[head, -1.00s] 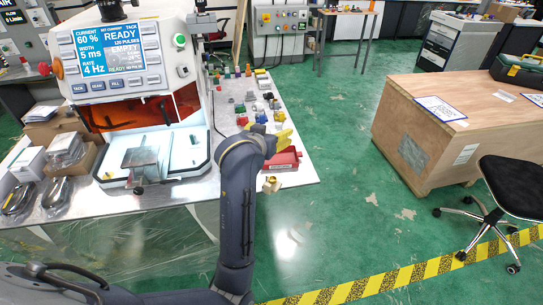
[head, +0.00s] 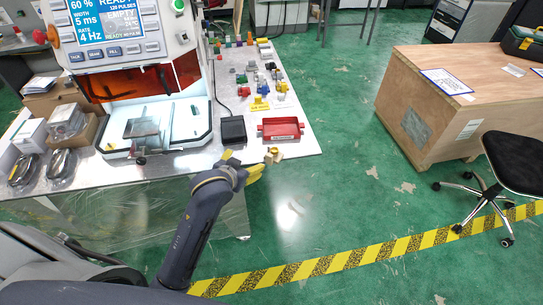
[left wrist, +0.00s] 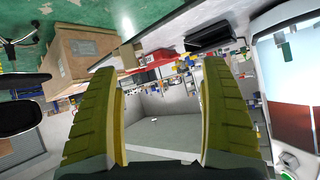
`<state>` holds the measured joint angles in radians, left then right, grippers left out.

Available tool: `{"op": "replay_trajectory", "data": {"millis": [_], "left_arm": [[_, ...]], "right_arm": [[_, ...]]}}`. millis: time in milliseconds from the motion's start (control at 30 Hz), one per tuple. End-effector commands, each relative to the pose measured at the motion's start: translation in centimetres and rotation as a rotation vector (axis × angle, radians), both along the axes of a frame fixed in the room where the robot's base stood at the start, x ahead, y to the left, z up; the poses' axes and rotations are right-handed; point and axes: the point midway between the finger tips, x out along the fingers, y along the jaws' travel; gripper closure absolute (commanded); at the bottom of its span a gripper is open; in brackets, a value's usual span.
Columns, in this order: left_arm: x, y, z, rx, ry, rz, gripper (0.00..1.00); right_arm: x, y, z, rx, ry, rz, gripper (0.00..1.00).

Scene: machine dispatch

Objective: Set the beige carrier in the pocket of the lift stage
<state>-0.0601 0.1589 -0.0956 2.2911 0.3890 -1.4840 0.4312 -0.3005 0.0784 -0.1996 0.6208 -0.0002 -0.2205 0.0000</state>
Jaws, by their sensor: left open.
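A small beige block (head: 272,155), which looks like the beige carrier, sits at the front right corner of the bench. My left gripper (head: 243,165) is just left of it and nearer to me in the head view, with its yellow fingers apart. The left wrist view shows the open fingers (left wrist: 158,75) with nothing between them. A beige shape (left wrist: 128,53) beyond the fingers there may be the carrier. The machine's white bay holds a square grey plate (head: 142,127), perhaps the lift stage; I cannot make out a pocket. My right gripper is not in view.
A red tray (head: 281,129) lies behind the beige block. A black box (head: 232,130) stands between it and the machine (head: 120,35). Several small coloured parts line the bench's right side. Boxes and bagged parts lie at left. A wooden crate (head: 450,105) and chair stand apart at right.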

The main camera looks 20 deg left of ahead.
Motion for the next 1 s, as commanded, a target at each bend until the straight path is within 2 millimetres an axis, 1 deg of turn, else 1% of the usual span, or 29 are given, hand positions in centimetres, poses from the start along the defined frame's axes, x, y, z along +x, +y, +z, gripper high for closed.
{"op": "replay_trajectory", "data": {"millis": [33, 67, 100, 167, 267, 367, 467, 567, 667, 1000], "left_arm": [[-1.4, 0.2, -1.3, 0.004, 0.005, -0.026, 0.2], [-2.1, 0.1, -1.7, -0.003, -0.001, -0.043, 0.2], [-2.8, -0.2, -2.1, -0.018, -0.011, -0.063, 0.2], [-3.5, -0.7, -2.2, -0.045, -0.033, -0.092, 0.2], [-3.6, -1.8, -1.3, -0.098, -0.084, -0.124, 0.2], [-3.1, -2.8, 0.0, -0.154, -0.135, -0.14, 0.2], [-2.8, -3.3, 0.7, -0.19, -0.165, -0.145, 0.2], [-2.2, -3.6, 0.9, -0.208, -0.179, -0.146, 0.2], [-1.0, -4.0, 0.5, -0.214, -0.182, -0.146, 0.2], [4.6, -5.1, -1.9, -0.212, -0.18, -0.145, 0.2]], "right_arm": [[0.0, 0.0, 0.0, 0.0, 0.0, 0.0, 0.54], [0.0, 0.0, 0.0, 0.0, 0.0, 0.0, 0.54], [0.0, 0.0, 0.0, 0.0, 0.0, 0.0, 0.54], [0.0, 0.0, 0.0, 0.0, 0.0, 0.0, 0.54], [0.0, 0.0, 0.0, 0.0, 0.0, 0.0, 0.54], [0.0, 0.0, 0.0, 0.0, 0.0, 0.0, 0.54], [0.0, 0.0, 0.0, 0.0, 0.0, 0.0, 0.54], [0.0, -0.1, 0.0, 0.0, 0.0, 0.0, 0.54], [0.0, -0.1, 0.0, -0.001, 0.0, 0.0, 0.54], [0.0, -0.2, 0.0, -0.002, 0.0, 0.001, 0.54]]}}
